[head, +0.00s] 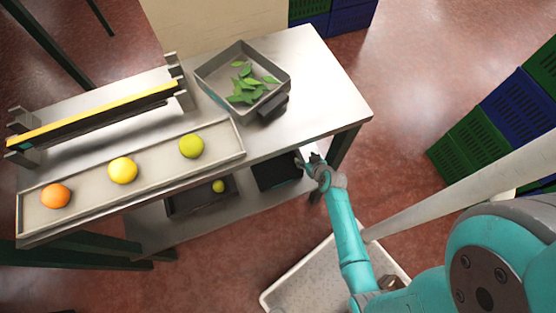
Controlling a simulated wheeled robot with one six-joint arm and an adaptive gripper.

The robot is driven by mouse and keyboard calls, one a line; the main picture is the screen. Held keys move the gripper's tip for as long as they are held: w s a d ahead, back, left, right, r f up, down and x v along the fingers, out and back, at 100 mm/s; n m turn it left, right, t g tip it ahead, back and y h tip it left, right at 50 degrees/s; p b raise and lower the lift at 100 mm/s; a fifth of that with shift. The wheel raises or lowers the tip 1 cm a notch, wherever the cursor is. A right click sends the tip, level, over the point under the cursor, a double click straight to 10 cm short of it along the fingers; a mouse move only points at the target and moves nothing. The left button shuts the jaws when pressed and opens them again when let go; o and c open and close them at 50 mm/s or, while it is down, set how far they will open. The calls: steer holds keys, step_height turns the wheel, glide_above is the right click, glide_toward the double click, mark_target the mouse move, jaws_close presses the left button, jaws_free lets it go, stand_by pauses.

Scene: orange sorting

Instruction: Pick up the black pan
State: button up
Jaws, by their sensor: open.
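A black pan (275,172) sits on the lower shelf of the metal table, partly hidden under the tabletop edge. My gripper (309,158) is open at the table's front right edge, just right of the black pan. I cannot tell whether its fingers touch the pan. A second dark tray (183,205) with a small yellow-green fruit (218,186) in it stands on the same shelf, left of the black pan.
The tabletop (335,92) holds a square grey pan (207,80) with green leaves and a long tray (222,150) with an orange, a yellow and a green fruit. A white bin (300,283) stands on the floor below my arm. Crates (470,138) stand at right.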

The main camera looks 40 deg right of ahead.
mark_target(298, 153)
steer(key=shift+s+f+x, duration=0.1)
steer(key=shift+f+x, duration=0.05)
steer(key=shift+x, duration=1.7)
steer(key=shift+s+f+x, duration=0.15)
steer(key=shift+x, duration=1.7)
steer(key=shift+s+f+x, duration=0.1)
steer(key=shift+f+x, duration=0.05)
steer(key=shift+x, duration=1.65)
steer(key=shift+a, duration=0.15)
jaws_close()
